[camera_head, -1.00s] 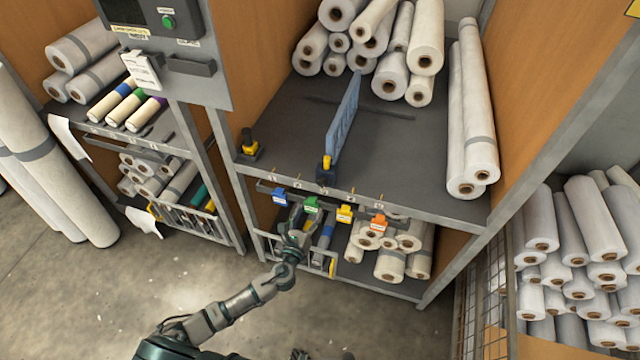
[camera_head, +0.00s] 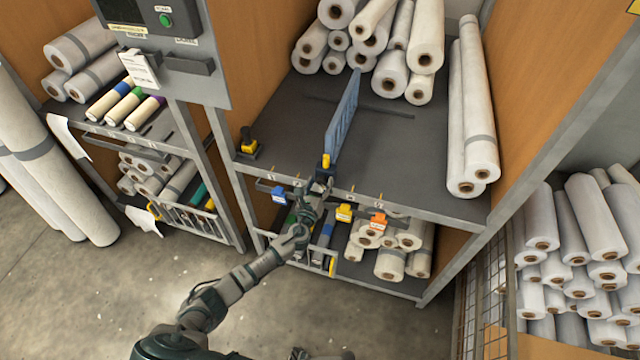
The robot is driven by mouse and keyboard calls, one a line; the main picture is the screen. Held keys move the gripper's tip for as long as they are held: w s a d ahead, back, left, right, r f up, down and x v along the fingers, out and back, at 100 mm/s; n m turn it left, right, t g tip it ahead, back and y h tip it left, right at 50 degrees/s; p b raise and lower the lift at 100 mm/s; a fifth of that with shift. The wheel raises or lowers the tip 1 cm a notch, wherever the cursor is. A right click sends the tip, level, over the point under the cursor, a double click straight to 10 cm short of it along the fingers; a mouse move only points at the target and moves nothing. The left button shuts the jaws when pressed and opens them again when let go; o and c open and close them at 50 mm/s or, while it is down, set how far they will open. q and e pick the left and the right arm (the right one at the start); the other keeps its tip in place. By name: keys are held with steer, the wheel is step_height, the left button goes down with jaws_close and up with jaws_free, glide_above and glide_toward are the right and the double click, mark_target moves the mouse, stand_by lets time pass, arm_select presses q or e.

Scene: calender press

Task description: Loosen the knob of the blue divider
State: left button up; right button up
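The blue divider (camera_head: 345,122) stands upright on the dark shelf, running from front to back. Its knob (camera_head: 326,162) is yellow on a dark blue base at the divider's front end, by the shelf edge. My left gripper (camera_head: 321,186) is at the shelf's front edge, just below the knob. The fingers are small and dark here; whether they touch the knob or are open or shut cannot be told. The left arm covers most of the green tag. My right gripper is not clearly seen; only small grey parts show at the bottom edge.
A second yellow-and-black knob (camera_head: 248,143) stands at the shelf's left. White rolls (camera_head: 390,75) lie at the back.

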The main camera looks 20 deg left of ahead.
arm_select(q)
steer(key=shift+d, duration=0.1)
steer(key=c, duration=0.8)
steer(key=shift+d, duration=0.1)
steer(key=shift+c, duration=0.9)
